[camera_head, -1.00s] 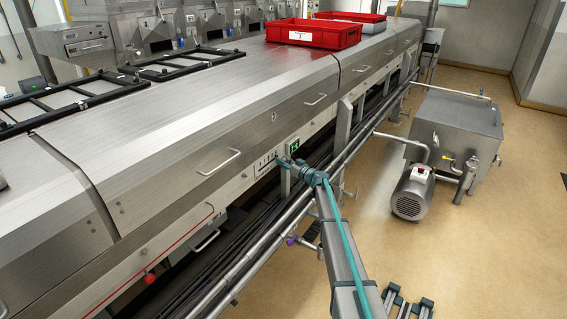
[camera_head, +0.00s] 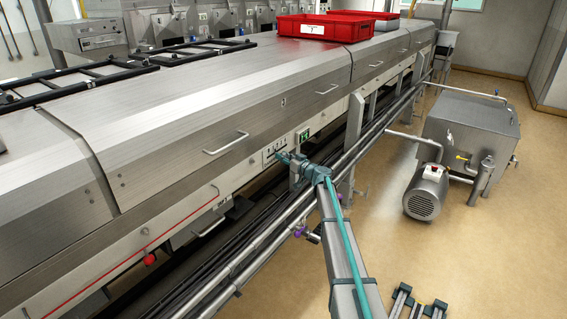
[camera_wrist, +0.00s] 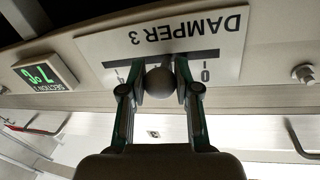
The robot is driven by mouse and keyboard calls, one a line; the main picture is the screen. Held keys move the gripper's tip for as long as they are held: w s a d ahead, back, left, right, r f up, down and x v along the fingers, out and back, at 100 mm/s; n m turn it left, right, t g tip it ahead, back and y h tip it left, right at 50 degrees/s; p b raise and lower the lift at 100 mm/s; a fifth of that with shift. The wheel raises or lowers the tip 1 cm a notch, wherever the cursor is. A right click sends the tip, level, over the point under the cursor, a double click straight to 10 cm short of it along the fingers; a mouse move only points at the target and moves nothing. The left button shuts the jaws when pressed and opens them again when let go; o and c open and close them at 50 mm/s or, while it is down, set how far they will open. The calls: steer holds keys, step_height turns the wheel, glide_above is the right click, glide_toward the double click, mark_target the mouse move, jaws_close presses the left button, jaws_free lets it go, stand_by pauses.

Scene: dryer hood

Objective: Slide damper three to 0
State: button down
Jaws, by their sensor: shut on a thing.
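The damper 3 plate (camera_wrist: 226,45) shows upside down in the wrist view, with a dark horizontal slot (camera_wrist: 205,56). A 0 mark stands near the slot's right end in that picture, and another mark near its left end. The round grey knob (camera_wrist: 160,82) is near the middle of the slot, between these marks. My gripper (camera_wrist: 160,90) is shut on the knob, one finger on each side. In the head view my gripper (camera_head: 281,159) reaches the small damper plate (camera_head: 272,149) on the hood's front; the knob is too small to make out there.
A green-lit display (camera_wrist: 45,73) is beside the plate, also in the head view (camera_head: 304,135). A bolt (camera_wrist: 303,74) is on the other side. Long pipes (camera_head: 330,175) run along the hood below my arm. A hood handle (camera_head: 227,143) is above left.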

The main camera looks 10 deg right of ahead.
steer(key=s+a+b, duration=0.2)
steer(key=b, duration=0.1)
steer(key=shift+s+a+f, duration=0.25)
steer(key=shift+s+f, duration=0.05)
steer(key=shift+s+a+r+b, duration=0.25)
steer(key=shift+s+a+b, duration=0.15)
steer(key=shift+b, duration=0.2)
steer(key=shift+a, duration=0.1)
steer(key=c, duration=0.8)
jaws_free()
steer(key=shift+a, duration=0.1)
steer(key=shift+s+d, duration=0.15)
steer(key=shift+d, duration=0.1)
steer(key=v, duration=1.1)
steer(key=shift+s+d, duration=0.1)
steer(key=shift+s, duration=0.2)
